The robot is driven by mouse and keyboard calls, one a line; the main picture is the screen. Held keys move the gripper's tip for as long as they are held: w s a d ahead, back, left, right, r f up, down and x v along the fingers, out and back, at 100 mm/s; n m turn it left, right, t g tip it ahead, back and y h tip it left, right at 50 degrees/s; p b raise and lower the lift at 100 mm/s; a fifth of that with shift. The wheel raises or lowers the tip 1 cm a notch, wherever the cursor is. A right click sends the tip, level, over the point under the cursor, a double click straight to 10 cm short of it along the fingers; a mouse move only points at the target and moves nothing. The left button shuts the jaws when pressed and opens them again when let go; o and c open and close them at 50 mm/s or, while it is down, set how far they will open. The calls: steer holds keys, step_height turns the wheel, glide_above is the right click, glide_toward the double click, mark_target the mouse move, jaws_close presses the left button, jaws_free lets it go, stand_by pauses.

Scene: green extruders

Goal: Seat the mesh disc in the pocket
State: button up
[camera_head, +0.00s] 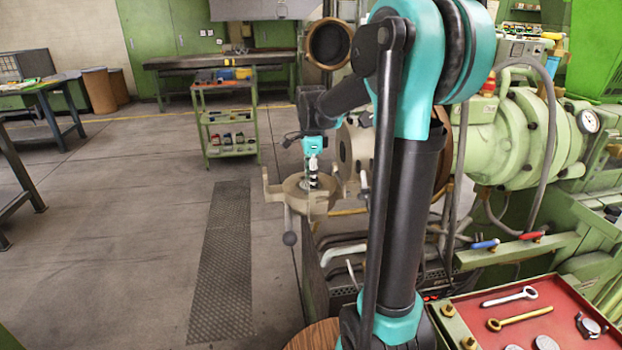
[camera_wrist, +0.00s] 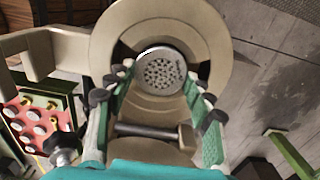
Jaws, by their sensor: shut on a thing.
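The mesh disc (camera_wrist: 162,71) is a round grey plate with many small holes. In the wrist view it sits between the fingertips of my gripper (camera_wrist: 160,82), which is shut on it. The disc is in front of the dark round opening of a beige ring-shaped holder (camera_wrist: 105,42), whose pocket is partly hidden behind the disc and fingers. I cannot tell whether the disc touches the holder. In the head view my gripper (camera_head: 313,184) points down over the same holder (camera_head: 283,188), and the disc is too small to make out.
A red-lined tray (camera_head: 470,310) with tools and several round parts is at the lower right. Green extruder machinery (camera_head: 520,140) fills the right side. A green trolley (camera_head: 228,153) stands behind on the left. A ball-ended handle (camera_head: 290,239) hangs below the holder. The left floor is open.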

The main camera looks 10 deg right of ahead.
stand_by(0.4)
steer(key=o, duration=1.3)
steer(key=shift+o, duration=0.2)
steer(key=shift+r, duration=4)
